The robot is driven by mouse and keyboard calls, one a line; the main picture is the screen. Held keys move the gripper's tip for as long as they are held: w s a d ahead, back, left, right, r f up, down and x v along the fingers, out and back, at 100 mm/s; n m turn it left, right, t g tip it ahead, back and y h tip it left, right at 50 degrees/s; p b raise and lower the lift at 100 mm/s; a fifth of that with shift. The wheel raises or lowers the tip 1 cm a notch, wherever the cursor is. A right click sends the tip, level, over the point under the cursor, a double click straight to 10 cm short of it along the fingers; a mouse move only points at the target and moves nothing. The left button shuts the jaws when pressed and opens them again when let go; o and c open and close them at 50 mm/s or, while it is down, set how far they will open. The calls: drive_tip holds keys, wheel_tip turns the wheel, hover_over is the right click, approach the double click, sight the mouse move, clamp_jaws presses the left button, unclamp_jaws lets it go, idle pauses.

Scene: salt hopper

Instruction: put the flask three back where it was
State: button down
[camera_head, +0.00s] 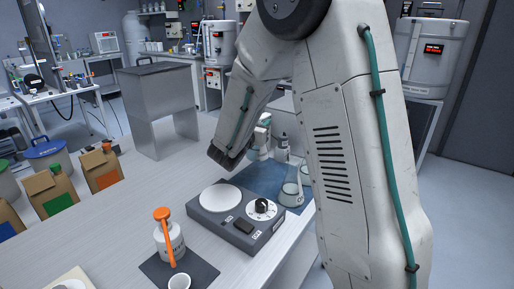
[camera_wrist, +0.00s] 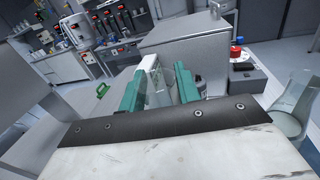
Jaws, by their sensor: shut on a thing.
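My gripper (camera_wrist: 160,88) shows two teal fingers in the wrist view, shut on a clear glass flask (camera_wrist: 158,97). A white part shows behind the flask between the fingers. In the head view my gripper (camera_head: 262,138) is partly hidden by my arm, above the far end of a blue mat (camera_head: 262,176). A conical glass flask (camera_head: 290,196) stands on the mat's near part, and another glass piece (camera_head: 305,174) is partly hidden by my arm. I cannot read a number on any flask.
A grey device with a white round plate and black knob (camera_head: 238,215) stands beside the mat. A white bottle with an orange part (camera_head: 176,243) stands on a dark pad nearer. A metal hopper-like box (camera_head: 160,90) stands at the far left. Clear glassware (camera_wrist: 292,105) shows at right in the wrist view.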

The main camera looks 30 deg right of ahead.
drive_tip(key=shift+f, duration=2.9)
drive_tip(key=shift+f, duration=0.15)
drive_tip(key=c, duration=1)
unclamp_jaws()
drive_tip(key=shift+s+a, duration=0.15)
drive_tip(key=shift+a, duration=0.05)
drive_tip(key=v, duration=1.1)
drive_tip(key=shift+s+a, duration=0.25)
